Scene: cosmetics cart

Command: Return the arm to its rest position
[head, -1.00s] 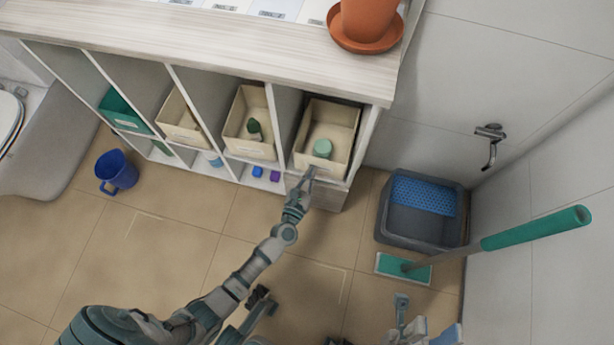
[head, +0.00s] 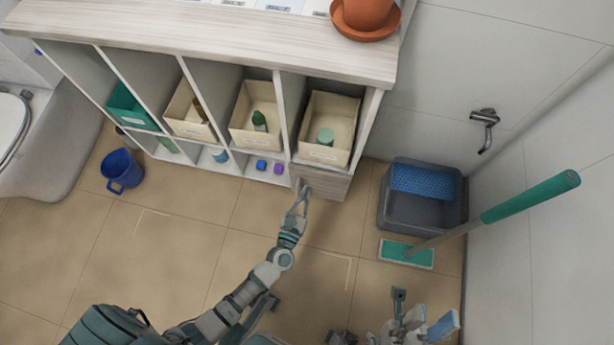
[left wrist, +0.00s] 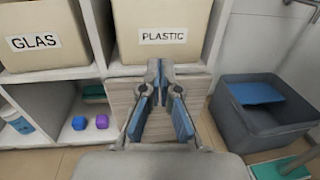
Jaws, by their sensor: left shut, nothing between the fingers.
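My left arm reaches up from the bottom left of the head view, and its gripper (head: 302,196) is in front of the wooden drawer front (head: 325,183) below the rightmost bin. In the left wrist view the gripper's fingers (left wrist: 157,88) come together at the tips and hold nothing. They lie below the bin labelled PLASTIC (left wrist: 165,25). I cannot make out my right gripper clearly in the head view.
The bin labelled GLAS (left wrist: 40,35) and small blue (left wrist: 80,123) and purple (left wrist: 102,121) items are on the shelves to the left. A grey tub (head: 412,212) and a green mop (head: 408,254) are at the right. A blue bucket (head: 122,170) stands at the left. Floor between is clear.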

